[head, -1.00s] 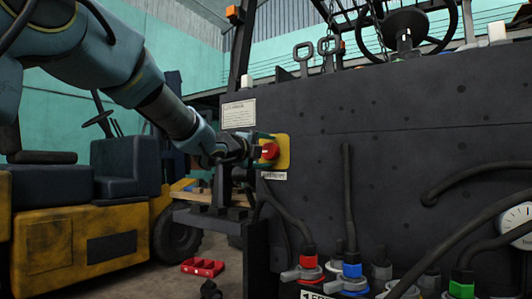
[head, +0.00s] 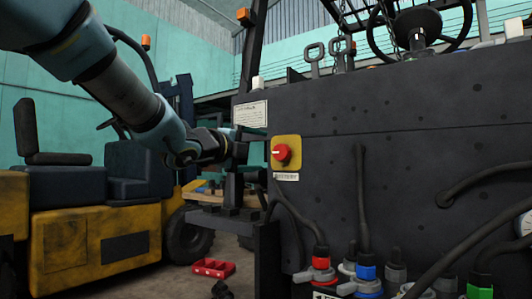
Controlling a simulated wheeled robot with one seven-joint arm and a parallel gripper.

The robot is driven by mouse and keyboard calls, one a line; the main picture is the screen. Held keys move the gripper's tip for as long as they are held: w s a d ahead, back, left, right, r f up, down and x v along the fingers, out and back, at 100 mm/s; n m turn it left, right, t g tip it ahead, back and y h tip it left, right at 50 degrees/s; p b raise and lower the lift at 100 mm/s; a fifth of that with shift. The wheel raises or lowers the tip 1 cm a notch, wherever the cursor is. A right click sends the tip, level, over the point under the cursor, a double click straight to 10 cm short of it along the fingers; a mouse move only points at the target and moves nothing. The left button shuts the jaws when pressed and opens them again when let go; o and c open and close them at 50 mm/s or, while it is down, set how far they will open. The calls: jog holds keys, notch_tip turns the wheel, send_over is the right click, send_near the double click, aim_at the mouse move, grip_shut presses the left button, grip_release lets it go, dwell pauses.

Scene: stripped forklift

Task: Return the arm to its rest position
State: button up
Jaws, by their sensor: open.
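My arm comes in from the upper left of the head view. My gripper (head: 248,147) is at its end, to the left of the red rotary knob (head: 281,152) and apart from it. The gripper is open, and I see nothing held in it. The knob sits on a yellow plate (head: 287,140) on the dark forklift panel (head: 400,140), with a pale mark on its left side. A small label (head: 286,177) is below the plate.
Several cables with red, blue and green connectors (head: 366,273) run along the panel's lower part. A yellow forklift (head: 80,240) stands at the left. A red tray (head: 213,267) lies on the floor between them. A steering wheel (head: 418,22) is at the top.

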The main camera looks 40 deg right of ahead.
jog(key=shift+s+a, duration=0.1)
jog(key=shift+a, duration=0.3)
jog(key=w+a+f+n+t+y, duration=0.55)
jog(key=w+a+f+n, duration=0.45)
jog(key=w+a+f, duration=0.2)
jog(key=w+a+f+n+y, duration=0.4)
jog(key=a+f+n+y, duration=0.3)
jog(key=a+f, duration=0.55)
jog(key=s+a+f+n+g+y, duration=0.25)
jog(key=s+a+f+n, duration=0.25)
jog(key=a, duration=0.3)
jog(key=s+a+f+n+g+y, duration=0.1)
jog(key=s+a+f+n+g, duration=0.2)
jog(key=s+a+f+n, duration=0.4)
jog(key=s+a+f+n+g+y, duration=0.1)
jog(key=s+a+f+n+g, duration=0.25)
jog(key=a, duration=0.55)
notch_tip(320, 180, up, 26)
jog(key=n+p, duration=0.1)
jog(key=p, duration=2.5)
jog(key=shift+r, duration=0.2)
